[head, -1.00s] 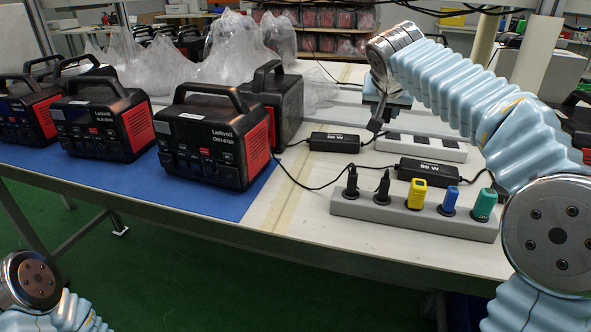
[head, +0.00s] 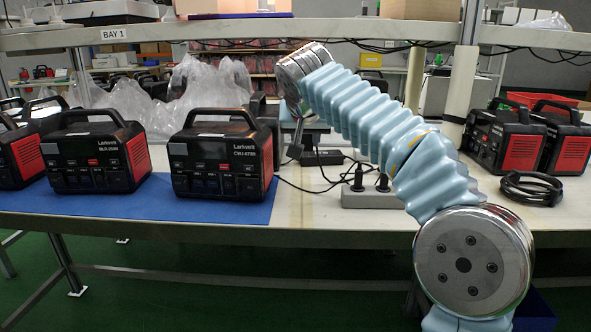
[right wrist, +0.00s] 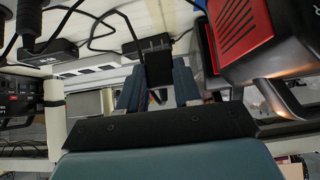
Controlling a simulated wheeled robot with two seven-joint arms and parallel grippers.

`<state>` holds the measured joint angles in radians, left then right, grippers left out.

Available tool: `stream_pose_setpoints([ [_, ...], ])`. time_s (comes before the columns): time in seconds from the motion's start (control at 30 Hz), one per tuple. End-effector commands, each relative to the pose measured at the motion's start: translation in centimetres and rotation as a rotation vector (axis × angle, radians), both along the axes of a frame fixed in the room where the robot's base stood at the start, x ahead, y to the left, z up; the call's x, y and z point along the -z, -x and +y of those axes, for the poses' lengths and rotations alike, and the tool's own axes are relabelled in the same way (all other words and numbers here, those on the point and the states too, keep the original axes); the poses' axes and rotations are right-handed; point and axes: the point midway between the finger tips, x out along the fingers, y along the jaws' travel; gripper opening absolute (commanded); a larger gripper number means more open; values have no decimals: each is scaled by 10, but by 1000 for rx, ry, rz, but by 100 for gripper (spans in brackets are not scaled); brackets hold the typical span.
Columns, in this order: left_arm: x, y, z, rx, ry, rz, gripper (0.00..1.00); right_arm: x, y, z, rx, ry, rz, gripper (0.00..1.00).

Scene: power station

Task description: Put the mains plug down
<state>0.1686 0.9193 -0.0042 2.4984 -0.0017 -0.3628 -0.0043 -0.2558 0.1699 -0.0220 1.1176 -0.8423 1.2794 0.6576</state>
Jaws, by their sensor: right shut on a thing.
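My right gripper (head: 297,138) is above the light bench, just right of the nearest Larkvolt power station (head: 223,160). In the right wrist view, its two blue-grey fingers (right wrist: 158,88) are shut on a black mains plug (right wrist: 157,67). In the head view the plug (head: 295,151) is a small dark shape below the gripper, partly hard to make out. Whether it touches the bench cannot be told. The power station also shows close on the right in the right wrist view (right wrist: 240,35). My left gripper is out of view.
A grey power strip (head: 352,199) with black plugs in it is partly hidden by my right arm. A black adapter (head: 322,158) and cables lie behind. A blue mat (head: 150,205) bears more stations. A coiled black cable (head: 531,188) lies at right. A shelf (head: 240,30) crosses above.

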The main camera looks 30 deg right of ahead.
Motion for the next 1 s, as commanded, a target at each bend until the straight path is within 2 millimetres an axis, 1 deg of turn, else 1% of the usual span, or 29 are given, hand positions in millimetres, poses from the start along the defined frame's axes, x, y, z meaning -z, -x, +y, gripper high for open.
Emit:
stream_pose_setpoints([
  [0.03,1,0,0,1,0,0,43,12,-12,-3,2,1,5,0],
  [0.1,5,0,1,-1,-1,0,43,28,-23,-5,1,-1,4,0],
  [0.2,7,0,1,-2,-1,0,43,42,-36,-7,1,0,2,0],
  [0.47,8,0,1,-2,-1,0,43,59,-50,-10,0,-1,1,0],
  [0.5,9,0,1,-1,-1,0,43,64,-54,-11,0,0,2,0],
  [0.63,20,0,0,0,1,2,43,88,-53,-11,-1,0,2,0],
  [0.7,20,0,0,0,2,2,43,93,-53,-11,0,-1,1,0],
  [0.9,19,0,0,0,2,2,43,92,-53,-11,0,-1,-1,0],
  [1.0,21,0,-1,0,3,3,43,95,-53,-11,-1,-1,0,0],
])
